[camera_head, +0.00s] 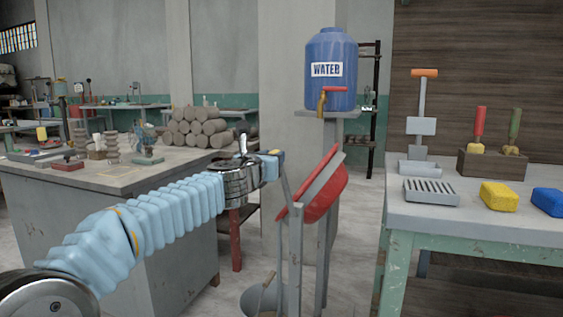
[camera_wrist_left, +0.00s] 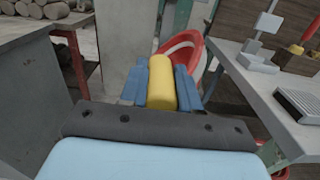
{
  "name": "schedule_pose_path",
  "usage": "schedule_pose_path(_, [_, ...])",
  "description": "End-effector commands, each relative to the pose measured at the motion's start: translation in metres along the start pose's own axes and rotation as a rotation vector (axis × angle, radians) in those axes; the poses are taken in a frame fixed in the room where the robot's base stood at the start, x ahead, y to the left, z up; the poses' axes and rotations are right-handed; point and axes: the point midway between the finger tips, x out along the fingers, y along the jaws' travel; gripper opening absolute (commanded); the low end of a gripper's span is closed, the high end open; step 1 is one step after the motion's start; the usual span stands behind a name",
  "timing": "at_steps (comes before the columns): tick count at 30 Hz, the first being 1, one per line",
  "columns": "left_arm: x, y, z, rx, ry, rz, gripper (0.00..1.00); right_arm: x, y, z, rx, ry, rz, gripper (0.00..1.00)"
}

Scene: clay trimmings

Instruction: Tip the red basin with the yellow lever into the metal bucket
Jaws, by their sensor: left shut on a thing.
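The red basin (camera_head: 326,197) is steeply tilted on a grey stand in the head view, its upper edge toward the right. It also shows behind the lever in the left wrist view (camera_wrist_left: 190,42). The metal bucket (camera_head: 254,302) is on the floor below the basin, cut off by the bottom edge; its contents cannot be made out. My left gripper (camera_head: 274,161) is left of the basin, shut on the yellow lever (camera_wrist_left: 161,80), which stands between its blue fingers in the left wrist view. My right gripper is not in view.
A workbench with stacked clay logs (camera_head: 197,128) stands at left behind my arm. At right, a table (camera_head: 485,226) holds a slotted tray (camera_head: 431,192), yellow block (camera_head: 499,196) and blue block (camera_head: 548,201). A blue water barrel (camera_head: 332,70) stands behind the basin.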

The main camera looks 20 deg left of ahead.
Motion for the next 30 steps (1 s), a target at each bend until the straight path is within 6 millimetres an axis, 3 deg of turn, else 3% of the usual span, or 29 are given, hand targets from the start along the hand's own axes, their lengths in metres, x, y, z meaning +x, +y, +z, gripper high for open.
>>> schedule_pose_path(5, [0.0, 0.0, 0.0, 0.002, 0.001, 0.0, 0.0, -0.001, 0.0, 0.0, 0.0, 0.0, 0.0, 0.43])
schedule_pose_path(6, [0.0, 0.0, 0.0, 0.002, 0.001, 0.0, 0.37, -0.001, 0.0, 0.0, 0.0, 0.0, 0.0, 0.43])
schedule_pose_path(10, [0.0, 0.0, 0.0, 0.003, 0.001, 0.0, 0.57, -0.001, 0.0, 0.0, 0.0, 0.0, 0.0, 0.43])
schedule_pose_path(21, [-0.007, 0.0, 0.0, 0.003, 0.0, 0.0, 0.57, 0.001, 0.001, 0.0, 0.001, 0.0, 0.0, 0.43])
schedule_pose_path(26, [-0.036, 0.0, 0.0, 0.003, -0.002, 0.0, 0.57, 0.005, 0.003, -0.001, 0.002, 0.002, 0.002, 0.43])
schedule_pose_path(30, [-0.072, 0.0, 0.002, 0.002, -0.003, 0.0, 0.57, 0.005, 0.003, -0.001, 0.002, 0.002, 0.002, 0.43])
